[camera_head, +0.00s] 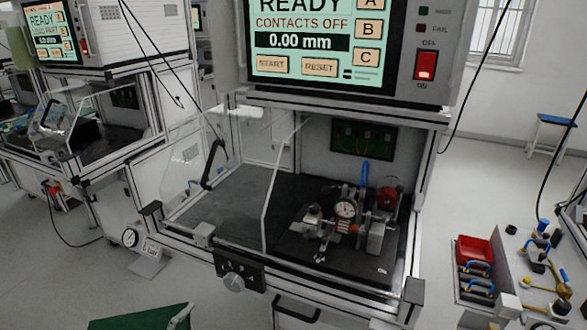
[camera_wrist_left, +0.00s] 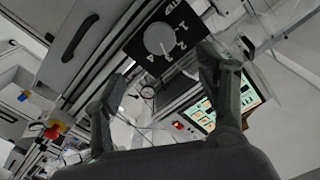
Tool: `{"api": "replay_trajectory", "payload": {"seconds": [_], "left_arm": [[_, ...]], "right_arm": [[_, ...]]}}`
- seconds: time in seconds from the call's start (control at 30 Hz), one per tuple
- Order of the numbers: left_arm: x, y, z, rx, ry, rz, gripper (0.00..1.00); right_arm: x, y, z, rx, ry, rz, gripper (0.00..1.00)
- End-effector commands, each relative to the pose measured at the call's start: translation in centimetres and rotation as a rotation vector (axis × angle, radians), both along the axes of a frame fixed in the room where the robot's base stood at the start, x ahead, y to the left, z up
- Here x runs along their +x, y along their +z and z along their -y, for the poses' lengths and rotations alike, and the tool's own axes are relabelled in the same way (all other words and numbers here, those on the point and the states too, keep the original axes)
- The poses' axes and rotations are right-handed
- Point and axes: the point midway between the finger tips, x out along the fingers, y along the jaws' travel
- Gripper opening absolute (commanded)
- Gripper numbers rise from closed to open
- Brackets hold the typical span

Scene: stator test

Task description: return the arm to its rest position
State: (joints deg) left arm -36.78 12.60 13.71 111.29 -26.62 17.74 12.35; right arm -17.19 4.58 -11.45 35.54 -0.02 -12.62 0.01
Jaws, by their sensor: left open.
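My left gripper (camera_wrist_left: 165,65) shows in the left wrist view with its two fingers spread and nothing between them. Beyond the fingertips is a black panel with a round grey selector knob (camera_wrist_left: 159,39) and printed numbers. I cannot tell the exact gap between the fingers and the panel. In the head view, a similar knob (camera_head: 233,282) is on the front of the test station, and neither arm shows there. My right gripper is in neither view.
The station screen (camera_head: 310,38) reads READY, CONTACTS OFF, 0.00 mm. A fixture with a dial gauge (camera_head: 345,208) stands in the bay beside a clear panel (camera_head: 283,190). A side table at right holds a red bin (camera_head: 474,250) and tools. A second station stands at left.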

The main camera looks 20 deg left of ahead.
Motion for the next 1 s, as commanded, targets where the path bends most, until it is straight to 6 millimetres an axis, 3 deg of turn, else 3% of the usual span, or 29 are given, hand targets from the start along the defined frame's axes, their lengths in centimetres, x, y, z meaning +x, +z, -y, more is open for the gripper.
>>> {"api": "replay_trajectory", "payload": {"seconds": [0.07, 0.17, 0.27, 0.47, 0.6, 0.67, 0.8, 0.9, 1.0], "left_arm": [[0.0, -0.3, 0.0, -0.003, 0.002, -0.005, 0.66], [0.0, -2.4, -0.3, -0.024, 0.021, -0.046, 0.66], [-0.4, -7.5, -0.5, -0.071, 0.063, -0.148, 0.66], [-3.9, -22.0, 0.6, -0.178, 0.164, -0.463, 0.66], [-8.8, -31.4, 2.7, -0.23, 0.217, -0.707, 0.66], [-11.4, -35.0, 3.8, -0.245, 0.234, -0.815, 0.66], [-18.6, -42.1, 6.6, -0.257, 0.267, -1.072, 0.66], [-23.8, -45.4, 8.1, -0.25, 0.285, -1.236, 0.66], [-28.0, -47.3, 9.1, -0.236, 0.296, -1.361, 0.66]], "right_arm": [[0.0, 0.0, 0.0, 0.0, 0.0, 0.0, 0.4], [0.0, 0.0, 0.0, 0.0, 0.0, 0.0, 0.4], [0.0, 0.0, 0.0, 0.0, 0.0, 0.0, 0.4], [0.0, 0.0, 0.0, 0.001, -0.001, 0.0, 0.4], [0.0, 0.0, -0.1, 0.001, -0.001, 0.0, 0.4], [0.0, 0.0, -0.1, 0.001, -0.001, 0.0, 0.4], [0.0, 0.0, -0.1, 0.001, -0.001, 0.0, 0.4], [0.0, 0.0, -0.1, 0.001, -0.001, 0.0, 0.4], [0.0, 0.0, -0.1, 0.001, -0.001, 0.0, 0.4]]}}
